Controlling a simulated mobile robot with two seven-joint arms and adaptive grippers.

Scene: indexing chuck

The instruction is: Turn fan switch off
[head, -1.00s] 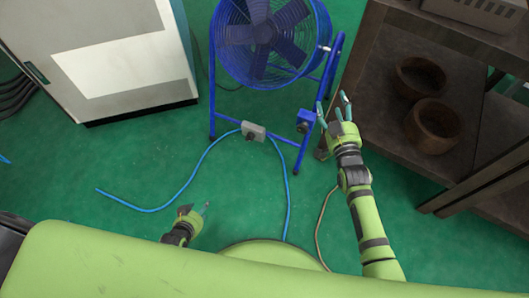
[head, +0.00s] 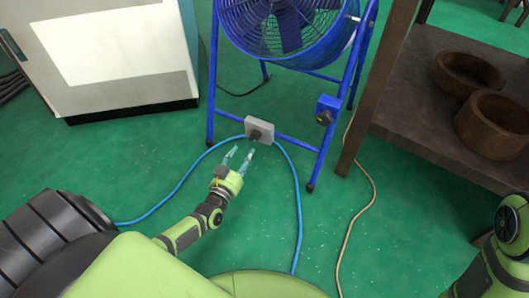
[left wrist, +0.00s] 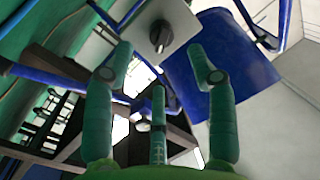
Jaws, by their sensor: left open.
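The blue fan (head: 285,22) stands on a blue tube frame at the top of the head view. A grey switch box (head: 247,124) with a black knob (head: 255,134) sits on its lower crossbar. The knob (left wrist: 160,35) and grey box (left wrist: 182,22) also show in the left wrist view, ahead of the fingers. A blue box (head: 327,103) with a dark knob is on the right leg. My left gripper (head: 241,153) is open and empty, just in front of and below the grey box, seemingly apart from it. My right gripper is out of view.
Blue cables (head: 178,184) run from the grey box across the green floor, and a brown cable (head: 360,208) lies further right. A dark shelf (head: 420,130) with wooden bowls (head: 497,122) stands at right. A white cabinet (head: 100,90) stands at left.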

